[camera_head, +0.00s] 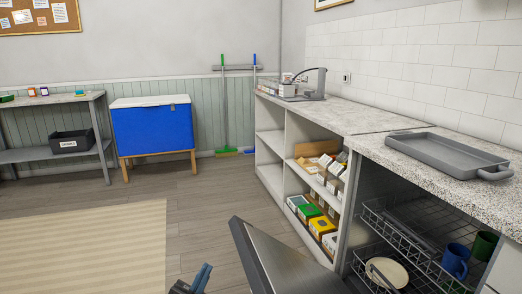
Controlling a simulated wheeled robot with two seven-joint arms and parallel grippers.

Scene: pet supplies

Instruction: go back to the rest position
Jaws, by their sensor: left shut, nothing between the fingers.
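My left gripper (203,272) shows at the bottom edge, left of the middle. Only its dark body and bluish fingers are in view; the fingers are shut and hold nothing. It is in front of the wooden floor, apart from the shelves and counter. My right gripper is not in view.
A grey metal panel (290,262) juts out to the right of my left gripper, before wire racks (405,240) with mugs and a plate. A counter (350,112) with shelves and a grey tray (447,153) stands right. A blue cabinet (154,128) stands behind. Floor (200,215) is open.

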